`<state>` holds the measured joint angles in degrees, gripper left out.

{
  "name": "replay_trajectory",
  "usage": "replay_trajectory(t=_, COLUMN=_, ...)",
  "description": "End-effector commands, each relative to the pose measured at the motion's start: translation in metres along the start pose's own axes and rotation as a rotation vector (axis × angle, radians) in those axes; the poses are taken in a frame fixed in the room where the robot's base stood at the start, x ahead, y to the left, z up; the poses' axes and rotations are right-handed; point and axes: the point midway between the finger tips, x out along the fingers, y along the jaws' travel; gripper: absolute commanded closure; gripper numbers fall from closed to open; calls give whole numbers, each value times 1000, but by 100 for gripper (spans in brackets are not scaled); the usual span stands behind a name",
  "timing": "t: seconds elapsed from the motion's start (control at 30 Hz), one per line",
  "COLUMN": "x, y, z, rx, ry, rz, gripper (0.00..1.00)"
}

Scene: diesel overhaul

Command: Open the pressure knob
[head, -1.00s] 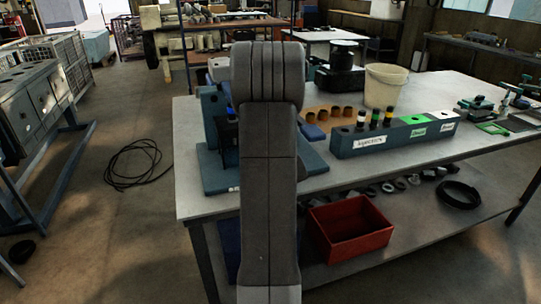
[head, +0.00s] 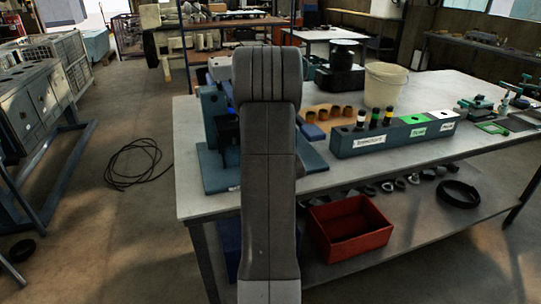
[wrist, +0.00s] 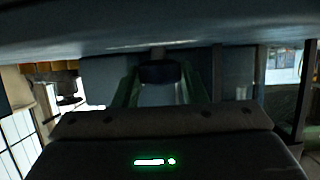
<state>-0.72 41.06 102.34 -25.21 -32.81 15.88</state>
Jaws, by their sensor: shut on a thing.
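In the wrist view, my gripper (wrist: 160,88) has its two greenish fingers on either side of a dark rounded piece (wrist: 160,73). The gripper is shut on this piece, which looks like the pressure knob, though the view is too dark to be certain. In the head view, a blue test stand (head: 213,150) stands on the left end of the workbench. My arm hides much of the stand, the knob and the gripper there. How far the knob is turned cannot be seen.
The workbench (head: 430,170) also carries a blue labelled rack (head: 345,145) and a cream bucket (head: 385,87). A red bin (head: 350,235) sits on its lower shelf. A coiled black cable (head: 133,165) lies on the floor, left, with open floor around it.

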Motion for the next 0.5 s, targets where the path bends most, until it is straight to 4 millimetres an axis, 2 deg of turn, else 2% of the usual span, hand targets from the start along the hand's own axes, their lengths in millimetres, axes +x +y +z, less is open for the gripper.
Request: replay_trajectory(t=0.5, x=-1, y=6, z=-5, rx=-83, ry=3, rz=-196, gripper=85)
